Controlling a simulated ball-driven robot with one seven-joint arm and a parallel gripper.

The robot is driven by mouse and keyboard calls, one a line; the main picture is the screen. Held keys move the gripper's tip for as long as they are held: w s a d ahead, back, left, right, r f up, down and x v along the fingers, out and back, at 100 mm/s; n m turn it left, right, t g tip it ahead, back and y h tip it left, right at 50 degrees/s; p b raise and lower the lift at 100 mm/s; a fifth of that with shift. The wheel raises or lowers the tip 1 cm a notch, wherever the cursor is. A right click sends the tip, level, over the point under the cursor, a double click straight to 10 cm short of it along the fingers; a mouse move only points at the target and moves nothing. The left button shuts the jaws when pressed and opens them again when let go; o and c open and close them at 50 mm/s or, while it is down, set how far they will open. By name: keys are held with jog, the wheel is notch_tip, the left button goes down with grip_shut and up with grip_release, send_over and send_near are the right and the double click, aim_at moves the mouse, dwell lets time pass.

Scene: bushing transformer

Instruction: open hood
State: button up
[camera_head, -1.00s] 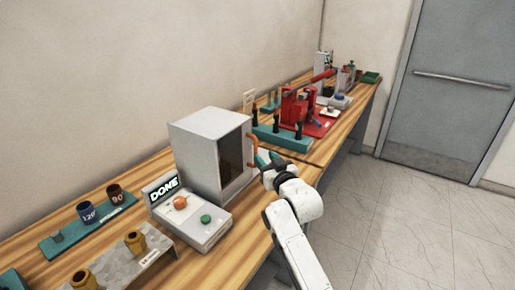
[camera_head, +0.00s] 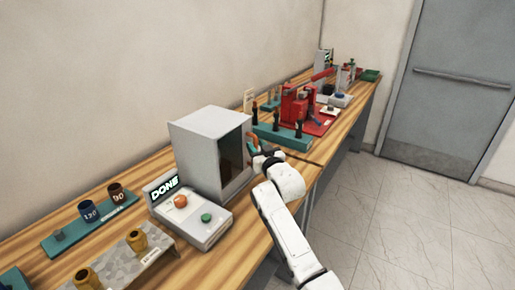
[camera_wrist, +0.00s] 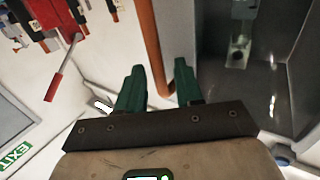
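The hood (camera_head: 200,150) is a pale grey box on the bench with a dark front panel (camera_head: 232,158) that looks shut. Its orange handle (camera_head: 252,140) is on the panel's right side, partly hidden by my gripper. My gripper (camera_head: 259,153) is at the handle in the head view. In the wrist view, the teal fingers of my gripper (camera_wrist: 158,82) are apart, with the orange handle (camera_wrist: 150,45) running between them. Space shows between the handle and the right finger; contact with the left finger is unclear. A metal part (camera_wrist: 240,40) shows behind the dark panel.
A control box (camera_head: 200,222) with orange and green buttons and a "DONE" display (camera_head: 163,187) stands before the hood. A teal rack (camera_head: 280,138) and red press (camera_head: 300,105) stand beyond. Open floor (camera_head: 380,220) lies right of the bench.

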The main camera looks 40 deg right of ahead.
grip_shut()
dwell(0.3)
jog(key=shift+d, duration=0.1)
